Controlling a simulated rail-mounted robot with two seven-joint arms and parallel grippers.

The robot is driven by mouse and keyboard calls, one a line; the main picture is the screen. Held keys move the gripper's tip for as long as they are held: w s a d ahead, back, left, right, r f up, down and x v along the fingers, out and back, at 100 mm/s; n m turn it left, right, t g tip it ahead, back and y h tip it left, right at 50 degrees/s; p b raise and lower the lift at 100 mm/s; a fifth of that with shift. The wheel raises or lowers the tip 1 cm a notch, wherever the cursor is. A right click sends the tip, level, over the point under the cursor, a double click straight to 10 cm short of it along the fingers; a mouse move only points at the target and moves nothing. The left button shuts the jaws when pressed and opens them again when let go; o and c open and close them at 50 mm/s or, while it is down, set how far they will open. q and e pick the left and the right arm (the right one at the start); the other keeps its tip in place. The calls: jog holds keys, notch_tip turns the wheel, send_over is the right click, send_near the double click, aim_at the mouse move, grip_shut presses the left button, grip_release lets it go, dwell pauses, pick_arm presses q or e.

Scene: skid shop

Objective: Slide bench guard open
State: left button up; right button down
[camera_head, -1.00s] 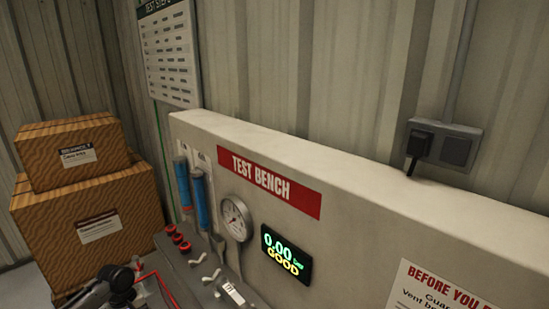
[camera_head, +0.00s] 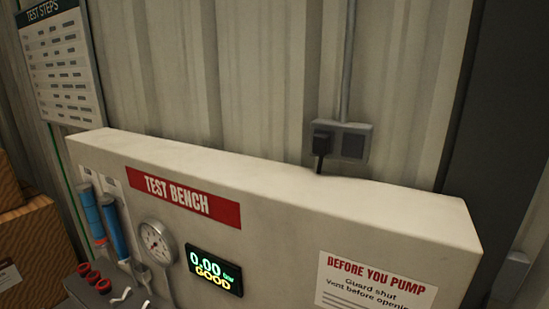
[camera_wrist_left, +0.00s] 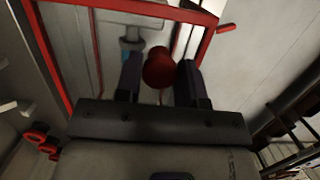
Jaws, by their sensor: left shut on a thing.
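The bench guard (camera_wrist_left: 52,60) shows in the left wrist view as a red frame around a clear pane. A round red knob (camera_wrist_left: 158,68) sits at its middle. My left gripper (camera_wrist_left: 160,78) is shut on the knob, one dark finger on each side. The test bench (camera_head: 270,200) fills the lower head view, but the guard and my grippers are out of that picture. My right gripper is not in view.
The bench panel carries a round gauge (camera_head: 156,242) and a lit display (camera_head: 213,270) reading 0.00 and GOOD. Blue cylinders (camera_head: 114,227) and red fittings (camera_head: 97,280) are at its left. Cardboard boxes (camera_head: 35,240) stand at the far left.

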pick_arm(q)
jog(key=shift+w+a+b, duration=0.35)
jog(key=shift+a+b, duration=0.05)
jog(key=shift+a, duration=0.3)
jog(key=shift+w+a+b, duration=0.35)
jog(key=shift+a, duration=0.45)
jog(key=shift+w+a, duration=0.1)
jog(key=shift+w, duration=0.05)
jog(key=shift+w+a, duration=0.1)
jog(key=shift+a, duration=0.15)
jog(key=o, duration=0.8)
jog(key=shift+c, duration=0.2)
jog(key=shift+r, duration=0.15)
